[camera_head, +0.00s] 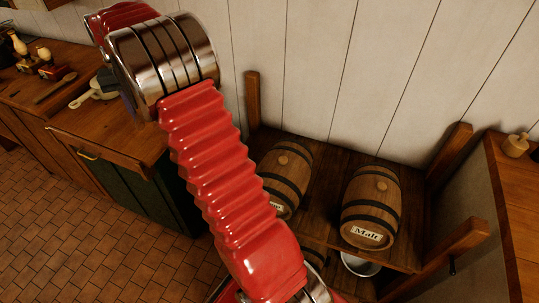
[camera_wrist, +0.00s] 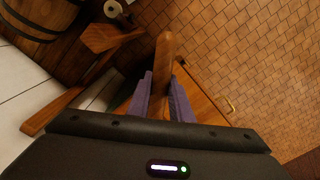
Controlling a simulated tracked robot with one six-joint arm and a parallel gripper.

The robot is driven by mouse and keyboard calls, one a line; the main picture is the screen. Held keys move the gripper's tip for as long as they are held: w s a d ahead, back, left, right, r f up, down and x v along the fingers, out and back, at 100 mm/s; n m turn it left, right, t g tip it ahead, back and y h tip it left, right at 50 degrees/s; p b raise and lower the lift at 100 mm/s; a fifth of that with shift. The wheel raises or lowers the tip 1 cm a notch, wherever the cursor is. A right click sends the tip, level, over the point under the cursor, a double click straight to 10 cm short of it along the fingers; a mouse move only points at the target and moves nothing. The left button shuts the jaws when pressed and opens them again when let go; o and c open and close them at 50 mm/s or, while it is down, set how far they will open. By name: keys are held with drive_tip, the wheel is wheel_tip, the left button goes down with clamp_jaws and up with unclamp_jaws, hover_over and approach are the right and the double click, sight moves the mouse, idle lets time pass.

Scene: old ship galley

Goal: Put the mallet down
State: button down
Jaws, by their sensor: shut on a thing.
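My gripper (camera_wrist: 161,76) shows in the wrist view as two purple fingers, shut on the mallet (camera_wrist: 164,52). The mallet is a piece of plain brown wood, seen nearly end to end between the fingers and reaching past their tips. Its lower part is hidden by the fingers and the dark gripper body. In the head view my red arm hides most of the gripper and the mallet. Below the mallet is a wooden counter (camera_wrist: 205,92) with a brass handle. I cannot tell whether the mallet touches it.
A rack post (camera_wrist: 105,38) rises close to the mallet. The tiled floor is clear.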

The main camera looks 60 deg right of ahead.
drive_tip(key=s+d+f+m, duration=0.35)
drive_tip(key=s+d, duration=0.25)
drive_tip(key=d, duration=0.4)
drive_tip(key=s+d+f+m, duration=0.2)
drive_tip(key=s+d+f, duration=0.3)
drive_tip(key=d, duration=0.4)
drive_tip(key=s+d+f+m, duration=0.3)
drive_tip(key=s+d, duration=0.4)
drive_tip(key=d, duration=0.3)
drive_tip(key=s+d+f+m, duration=0.2)
drive_tip(key=s+d+f, duration=0.1)
drive_tip(key=s, duration=0.7)
drive_tip(key=s+d+f+m, duration=0.3)
drive_tip(key=s+d+f, duration=0.1)
drive_tip(key=s, duration=0.7)
drive_tip(key=s+d+f+m, duration=0.3)
drive_tip(key=s+d, duration=0.3)
drive_tip(key=s, duration=0.4)
drive_tip(key=shift+s+f, duration=0.2)
drive_tip(key=shift+s, duration=0.1)
drive_tip(key=shift+f, duration=0.1)
wheel_tip(320, 180, down, 14)
drive_tip(key=shift+d+r, duration=0.1)
drive_tip(key=shift+r, duration=0.1)
